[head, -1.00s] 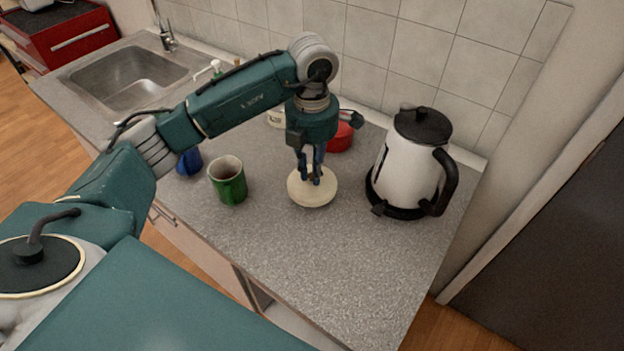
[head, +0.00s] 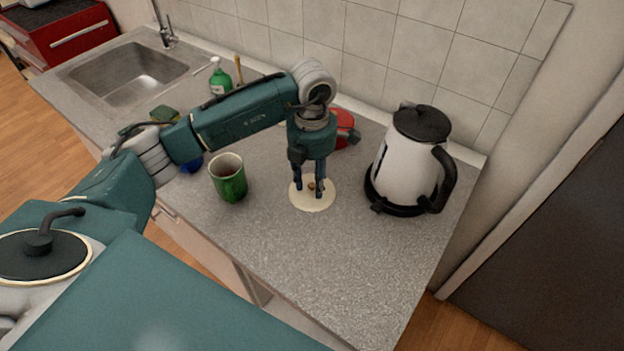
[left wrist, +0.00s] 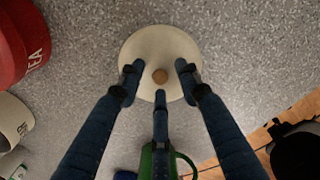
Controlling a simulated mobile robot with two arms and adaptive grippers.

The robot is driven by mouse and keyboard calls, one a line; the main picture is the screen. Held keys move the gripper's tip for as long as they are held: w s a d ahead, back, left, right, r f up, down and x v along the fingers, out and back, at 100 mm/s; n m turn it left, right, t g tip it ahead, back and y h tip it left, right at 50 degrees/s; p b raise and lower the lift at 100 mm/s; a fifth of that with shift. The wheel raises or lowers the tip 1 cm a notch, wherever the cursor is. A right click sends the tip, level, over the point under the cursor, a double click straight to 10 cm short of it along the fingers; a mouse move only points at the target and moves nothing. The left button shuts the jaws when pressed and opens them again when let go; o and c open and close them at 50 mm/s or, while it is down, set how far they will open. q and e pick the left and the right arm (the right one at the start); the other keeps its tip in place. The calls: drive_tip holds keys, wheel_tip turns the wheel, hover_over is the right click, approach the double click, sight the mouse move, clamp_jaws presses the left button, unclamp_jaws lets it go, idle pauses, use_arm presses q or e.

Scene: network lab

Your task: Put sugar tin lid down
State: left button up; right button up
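The cream sugar tin lid (head: 312,202) lies flat on the grey counter, with a small brown knob at its centre. My left gripper (head: 310,192) is above it, pointing down. In the left wrist view, the fingers (left wrist: 160,85) are spread around the knob with gaps, and the pale lid (left wrist: 160,45) shows beneath them. Nothing is held. A cream tin (left wrist: 12,122), probably the sugar tin, shows partly at the left of the wrist view; my arm mostly hides it in the head view. My right gripper is not in view.
A green mug (head: 229,178) stands left of the lid, and a white and black kettle (head: 408,165) stands to the right. A red tin (head: 345,128) marked TEA is behind the gripper. The sink (head: 125,75) is at the far left. The front counter is clear.

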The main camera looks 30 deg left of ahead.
sight(312, 184)
use_arm(q)
drive_tip(key=shift+r, duration=0.15)
drive_tip(key=shift+w+r, duration=0.1)
drive_tip(key=shift+r, duration=0.15)
wheel_tip(312, 184, up, 12)
drive_tip(key=b, duration=0.2)
drive_tip(key=shift+f+b, duration=0.25)
drive_tip(key=shift+b, duration=0.05)
